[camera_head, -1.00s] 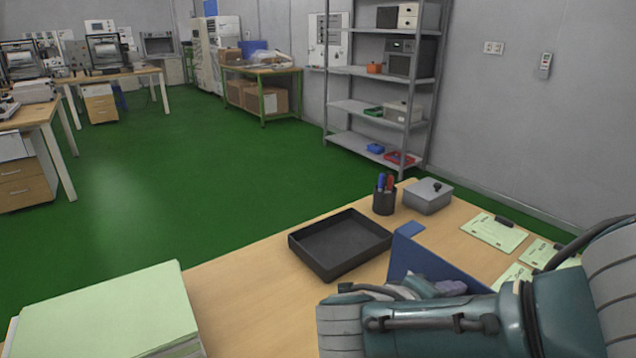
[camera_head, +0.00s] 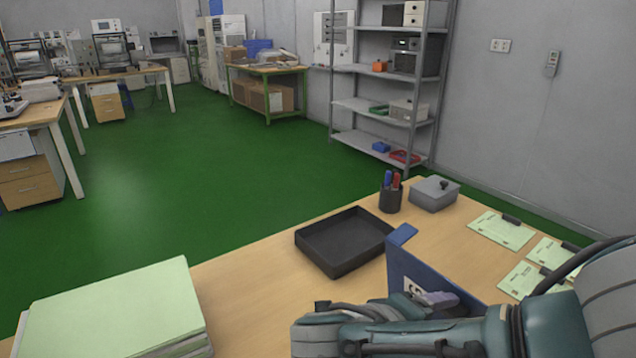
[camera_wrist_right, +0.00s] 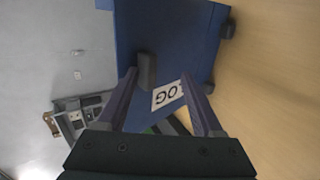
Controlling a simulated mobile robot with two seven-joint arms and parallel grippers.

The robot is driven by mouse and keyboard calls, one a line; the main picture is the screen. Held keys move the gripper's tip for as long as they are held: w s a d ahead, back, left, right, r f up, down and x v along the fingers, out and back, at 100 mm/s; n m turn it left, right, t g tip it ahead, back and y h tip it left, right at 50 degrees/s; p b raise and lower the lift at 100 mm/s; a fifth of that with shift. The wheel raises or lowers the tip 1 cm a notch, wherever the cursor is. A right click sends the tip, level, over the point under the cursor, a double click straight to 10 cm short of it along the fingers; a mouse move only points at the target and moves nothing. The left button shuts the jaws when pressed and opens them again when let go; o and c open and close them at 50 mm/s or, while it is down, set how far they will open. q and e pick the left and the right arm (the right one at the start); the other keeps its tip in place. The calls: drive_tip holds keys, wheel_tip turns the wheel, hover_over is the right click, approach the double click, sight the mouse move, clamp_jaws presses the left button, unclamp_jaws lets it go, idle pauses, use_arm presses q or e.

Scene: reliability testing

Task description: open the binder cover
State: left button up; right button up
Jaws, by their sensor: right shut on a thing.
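The blue binder (camera_head: 412,268) is on the wooden table, right of the black tray. Its blue cover stands raised, with a white label partly showing. My right gripper (camera_head: 437,299) is at the cover's near side and hides its lower part. In the right wrist view the blue cover (camera_wrist_right: 180,35) fills the middle, with a white label reading "OG". The fingers of my right gripper (camera_wrist_right: 160,88) reach it from below in the picture and are shut on the cover; the exact contact is hard to see. My left gripper is not in view.
A black tray (camera_head: 345,242), a pen cup (camera_head: 390,200) and a grey box (camera_head: 434,194) stand behind the binder. Green papers (camera_head: 502,230) with clips lie to the right. A green paper stack (camera_head: 110,310) is at the left. Table between stack and binder is clear.

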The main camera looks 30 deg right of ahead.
drive_tip(key=a+b, duration=0.2)
drive_tip(key=a, duration=0.6)
drive_tip(key=shift+s+a, duration=0.2)
drive_tip(key=shift+a, duration=0.05)
idle(0.4)
drive_tip(key=v, duration=0.9)
drive_tip(key=shift+a+r, duration=0.15)
drive_tip(key=shift+a, duration=0.25)
drive_tip(key=shift+c, duration=0.4)
